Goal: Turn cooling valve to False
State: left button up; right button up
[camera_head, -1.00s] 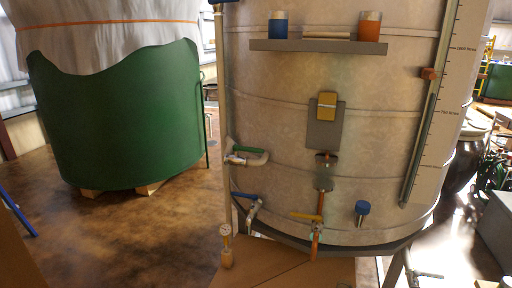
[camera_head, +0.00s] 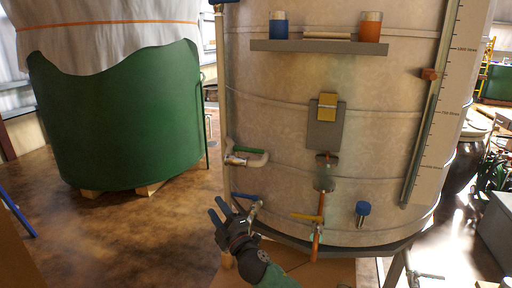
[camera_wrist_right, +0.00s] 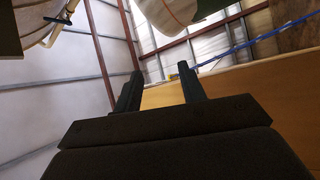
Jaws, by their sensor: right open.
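Several valves sit on the front of a large pale metal tank (camera_head: 275,125). One has a green handle (camera_head: 249,149), one below it has a blue handle (camera_head: 245,196), and one to the right has a yellow handle (camera_head: 306,217). No readable label shows which is the cooling valve. My right gripper (camera_head: 218,217) is open and empty, just left of the blue-handled valve, overlapping its lower part in the picture. I cannot tell whether they touch. In the right wrist view the two fingers (camera_wrist_right: 160,72) stand apart with nothing between them. My left gripper is not in view.
A shelf (camera_head: 320,46) with a blue jar (camera_head: 279,25) and an orange jar (camera_head: 369,27) is on the upper tank. A blue-capped fitting (camera_head: 362,209) sticks out at lower right. A green vat (camera_head: 120,125) stands at left, with open floor (camera_head: 120,235) before it.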

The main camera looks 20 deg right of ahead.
jog(key=w+a+r+n+g+y, duration=0.3)
jog(key=a+r+n+g+y, duration=0.3)
jog(key=n+y, duration=0.55)
jog(key=n+g+h, duration=1)
jog(key=n+h, duration=0.7)
jog(key=n, duration=0.1)
send_near(248, 150)
jog(key=d, duration=0.2)
pick_arm(q)
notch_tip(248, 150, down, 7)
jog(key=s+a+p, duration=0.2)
jog(key=p, duration=0.1)
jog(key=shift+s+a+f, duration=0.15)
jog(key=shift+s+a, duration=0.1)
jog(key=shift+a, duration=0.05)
pick_arm(e)
jog(key=shift+y, duration=0.25)
jog(key=shift+d+x, duration=0.2)
jog(key=shift+x, duration=1.7)
jog(key=shift+d+x, duration=0.15)
jog(key=shift+x, duration=1.75)
jog(key=shift+s+f, duration=0.15)
grip_shut()
